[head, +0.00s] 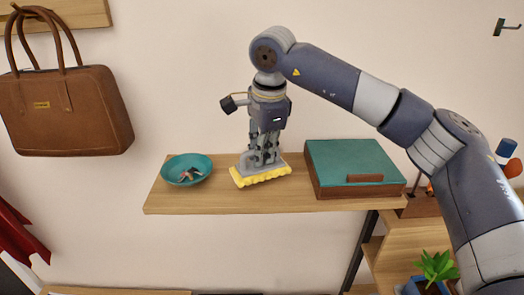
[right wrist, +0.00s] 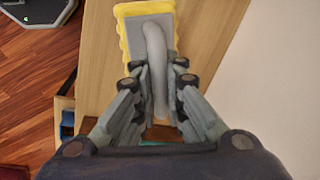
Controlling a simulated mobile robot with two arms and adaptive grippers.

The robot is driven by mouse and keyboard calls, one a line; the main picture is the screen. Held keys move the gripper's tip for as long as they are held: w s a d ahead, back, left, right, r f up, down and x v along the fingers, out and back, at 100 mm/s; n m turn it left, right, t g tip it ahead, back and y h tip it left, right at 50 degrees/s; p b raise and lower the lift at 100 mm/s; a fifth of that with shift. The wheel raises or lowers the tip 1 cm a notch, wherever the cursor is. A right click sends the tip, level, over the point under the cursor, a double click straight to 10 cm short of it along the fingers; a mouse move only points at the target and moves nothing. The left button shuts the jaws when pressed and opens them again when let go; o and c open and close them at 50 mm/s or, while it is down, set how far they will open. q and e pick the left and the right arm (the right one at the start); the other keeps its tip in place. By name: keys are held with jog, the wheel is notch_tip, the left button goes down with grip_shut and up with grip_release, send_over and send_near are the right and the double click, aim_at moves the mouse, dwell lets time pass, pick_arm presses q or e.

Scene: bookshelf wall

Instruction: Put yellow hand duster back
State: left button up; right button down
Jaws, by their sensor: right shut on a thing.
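The yellow hand duster (head: 262,176) has a grey back and handle with yellow bristles along its bottom. It is at the wooden shelf (head: 215,201), bristles down, between the teal bowl and the teal-topped box. My right gripper (head: 264,153) is above it with its fingers pointing down, shut on the grey handle. In the right wrist view the duster (right wrist: 124,32) extends ahead of the fingers, and the right gripper (right wrist: 158,88) has a finger on each side of the handle. The duster appears to touch the shelf. My left gripper is not in view.
The teal bowl (head: 204,164) with small items stands left of the duster. The box with a teal top (head: 350,164) stands to the right. A brown handbag (head: 65,110) hangs at the left. A potted plant (head: 435,268) is below right. Some bare shelf lies around the duster.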

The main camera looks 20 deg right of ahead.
aim_at(267, 169)
jog(key=shift+f, duration=0.8)
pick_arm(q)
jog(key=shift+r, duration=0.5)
pick_arm(e)
jog(key=shift+f, duration=0.25)
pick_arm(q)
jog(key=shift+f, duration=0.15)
pick_arm(e)
jog(key=c, duration=1.7)
grip_release()
jog(key=shift+o, duration=0.2)
jog(key=shift+r, duration=0.1)
jog(key=shift+r+p, duration=0.2)
jog(key=shift+p, duration=0.1)
jog(key=shift+r+b, duration=0.4)
pick_arm(q)
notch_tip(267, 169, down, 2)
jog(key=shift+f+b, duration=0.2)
jog(key=shift+b, duration=0.85)
pick_arm(e)
notch_tip(267, 169, up, 11)
jog(key=s, duration=0.2)
jog(key=shift+s+d, duration=0.15)
jog(key=shift+s, duration=0.05)
